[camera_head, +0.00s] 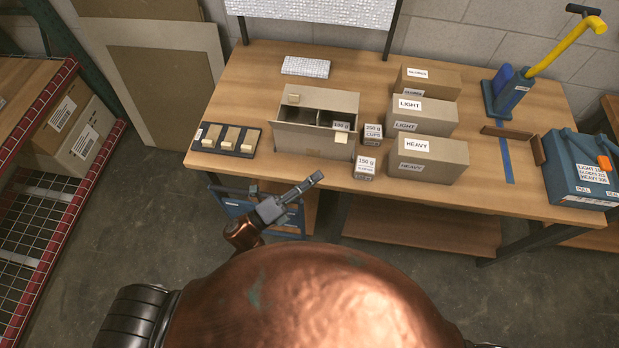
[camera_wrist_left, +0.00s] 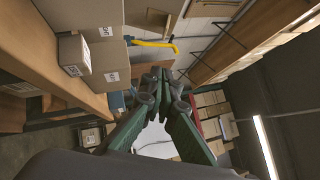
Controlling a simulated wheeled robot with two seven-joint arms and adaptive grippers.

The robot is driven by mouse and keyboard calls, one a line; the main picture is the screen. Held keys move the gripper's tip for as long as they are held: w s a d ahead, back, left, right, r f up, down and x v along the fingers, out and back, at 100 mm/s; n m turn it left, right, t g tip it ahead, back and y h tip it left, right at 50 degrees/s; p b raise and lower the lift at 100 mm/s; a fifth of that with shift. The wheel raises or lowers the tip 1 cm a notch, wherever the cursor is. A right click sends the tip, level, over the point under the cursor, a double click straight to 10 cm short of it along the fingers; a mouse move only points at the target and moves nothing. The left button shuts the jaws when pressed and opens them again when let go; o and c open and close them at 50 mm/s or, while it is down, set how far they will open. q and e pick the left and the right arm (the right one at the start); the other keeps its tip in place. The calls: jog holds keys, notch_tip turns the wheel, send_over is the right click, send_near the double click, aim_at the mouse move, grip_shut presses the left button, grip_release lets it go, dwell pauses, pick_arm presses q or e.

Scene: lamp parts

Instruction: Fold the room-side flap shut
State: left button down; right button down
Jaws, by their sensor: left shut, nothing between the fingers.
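An open cardboard box (camera_head: 282,128) stands on the wooden table with its top open and a divider inside. Its far flap (camera_head: 330,97) stands up and bears a small pale tab. Its room-side flap (camera_head: 312,143) faces me, folded outward along the near side, with a pale tab (camera_head: 341,138) near its right end. My left gripper (camera_head: 316,179) is shut and empty, in front of the table and below the box, apart from it. In the left wrist view the gripper (camera_wrist_left: 160,77) shows its fingertips together. My right gripper is not in view.
Small weight boxes (camera_head: 366,168) stand just right of the open box. Cartons marked heavy (camera_head: 436,149) and light (camera_head: 430,112) stand farther right. A dark tray (camera_head: 226,139) with pale blocks lies left. A blue tape dispenser (camera_head: 508,92) stands at the back right.

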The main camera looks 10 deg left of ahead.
pick_arm(q)
jog(key=w+d+r+p, duration=0.1)
jog(key=w+d+r, duration=0.2)
jog(key=w, duration=0.4)
jog(key=shift+w+d, duration=0.2)
jog(key=shift+d, duration=0.25)
jog(key=shift+r, duration=0.15)
